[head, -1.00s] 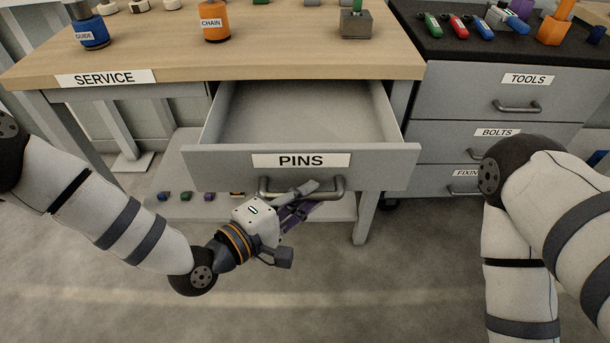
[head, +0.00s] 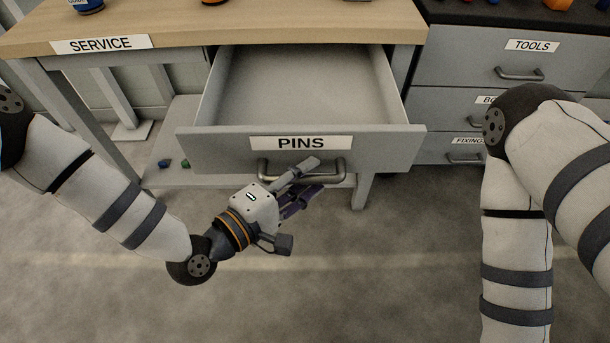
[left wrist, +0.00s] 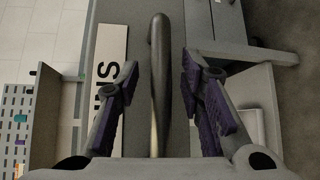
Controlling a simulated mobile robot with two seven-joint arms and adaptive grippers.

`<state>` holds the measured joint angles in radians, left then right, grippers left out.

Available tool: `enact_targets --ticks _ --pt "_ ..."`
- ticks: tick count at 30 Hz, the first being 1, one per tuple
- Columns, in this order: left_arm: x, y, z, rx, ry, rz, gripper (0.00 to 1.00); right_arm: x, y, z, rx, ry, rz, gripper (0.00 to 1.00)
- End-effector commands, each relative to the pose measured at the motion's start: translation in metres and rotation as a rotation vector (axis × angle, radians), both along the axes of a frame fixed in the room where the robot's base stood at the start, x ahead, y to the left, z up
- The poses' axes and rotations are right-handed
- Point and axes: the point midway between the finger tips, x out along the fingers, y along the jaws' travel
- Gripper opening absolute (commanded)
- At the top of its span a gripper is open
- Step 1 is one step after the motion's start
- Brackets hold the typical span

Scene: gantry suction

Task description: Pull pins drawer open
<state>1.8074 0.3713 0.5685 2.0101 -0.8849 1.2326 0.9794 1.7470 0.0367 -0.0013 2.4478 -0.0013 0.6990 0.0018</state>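The grey pins drawer (head: 220,148), labelled PINS, stands pulled well out from under the service bench, and its visible inside is empty. Its bar handle (head: 266,176) is on the front face. My left gripper (head: 309,180) is at the handle. In the left wrist view the handle bar (left wrist: 158,85) runs between the two spread fingers of the left gripper (left wrist: 160,100), with a visible gap on each side. The PINS label (left wrist: 108,85) is left of the bar there. My right arm shows at the right, but its gripper is outside the views.
The wooden service bench top (head: 250,22) is above the drawer. A grey cabinet with a tools drawer (head: 450,58) stands at the right, partly hidden by my right arm. A lower shelf (head: 150,178) holds small coloured pieces. The floor (head: 380,285) in front is clear.

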Motion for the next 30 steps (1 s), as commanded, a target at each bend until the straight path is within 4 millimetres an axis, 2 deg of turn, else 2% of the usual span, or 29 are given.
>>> enact_targets --ticks 5,8,15,21,30 --pt "-0.001 0.001 0.0 0.001 0.001 0.0 0.35 0.0 0.0 0.0 0.0 0.0 0.0 0.4" --pt "-0.009 0.01 0.001 0.003 0.003 -0.001 0.35 0.0 0.0 0.0 0.0 0.0 0.0 0.4" --pt "-0.053 0.056 0.01 0.001 0.003 0.004 0.35 0.0 0.0 0.0 0.0 0.0 0.0 0.4" --pt "-0.078 0.081 0.015 0.0 0.001 0.002 0.35 0.0 0.0 0.0 0.0 0.0 0.0 0.4" --pt "-0.084 0.085 0.016 0.001 -0.001 0.0 0.35 0.0 0.0 0.0 0.0 0.0 0.0 0.4"
